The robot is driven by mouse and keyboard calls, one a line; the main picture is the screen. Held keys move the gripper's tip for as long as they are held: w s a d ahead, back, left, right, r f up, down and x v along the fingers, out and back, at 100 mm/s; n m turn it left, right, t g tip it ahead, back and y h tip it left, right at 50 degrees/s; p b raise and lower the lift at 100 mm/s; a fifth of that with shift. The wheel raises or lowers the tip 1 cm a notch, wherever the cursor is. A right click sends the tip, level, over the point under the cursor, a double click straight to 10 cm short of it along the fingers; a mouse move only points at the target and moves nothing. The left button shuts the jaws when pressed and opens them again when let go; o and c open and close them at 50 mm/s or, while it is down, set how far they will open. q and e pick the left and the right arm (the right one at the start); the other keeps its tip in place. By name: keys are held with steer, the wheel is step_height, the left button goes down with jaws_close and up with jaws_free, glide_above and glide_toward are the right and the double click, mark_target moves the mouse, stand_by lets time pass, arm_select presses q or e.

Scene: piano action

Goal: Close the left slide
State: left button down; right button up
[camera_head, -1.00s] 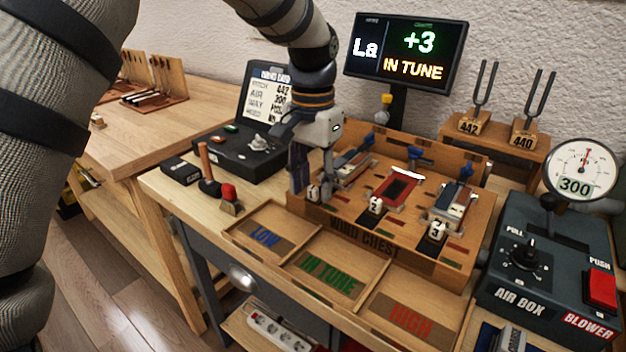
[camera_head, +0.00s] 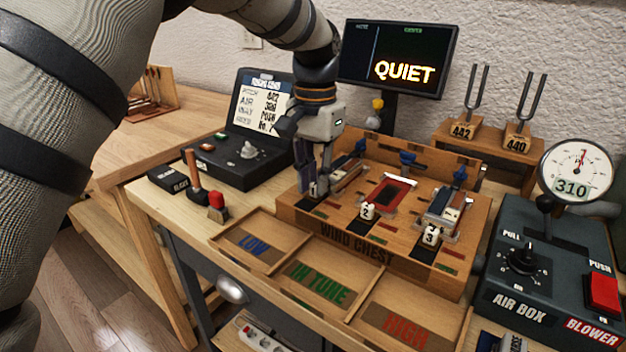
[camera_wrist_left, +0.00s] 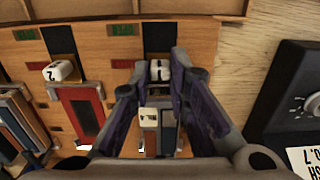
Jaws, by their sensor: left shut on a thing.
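The wind chest (camera_head: 350,232) is a wooden box with three numbered slides. The left slide has a white knob marked 1 (camera_wrist_left: 160,72), about level with the white knob marked 2 (camera_wrist_left: 60,71) in the left wrist view. My left gripper (camera_wrist_left: 160,76) is shut on the knob marked 1, one finger on each side. In the head view my left gripper (camera_head: 318,190) reaches down at the chest's left end and mostly hides this slide. The display (camera_head: 398,55) reads QUIET. My right gripper is not in view.
The middle slide has a red frame (camera_head: 390,190); knob 3 (camera_head: 430,237) is to its right. Trays marked LOW (camera_head: 254,243), IN TUNE and HIGH lie in front. The air box (camera_head: 545,262) stands right, its gauge (camera_head: 577,172) reading 310. An open black case (camera_head: 245,150) is behind left.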

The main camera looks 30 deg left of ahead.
arm_select(q)
steer(key=c, duration=1.5)
jaws_free()
steer(key=shift+w, duration=0.25)
step_height(320, 180, up, 12)
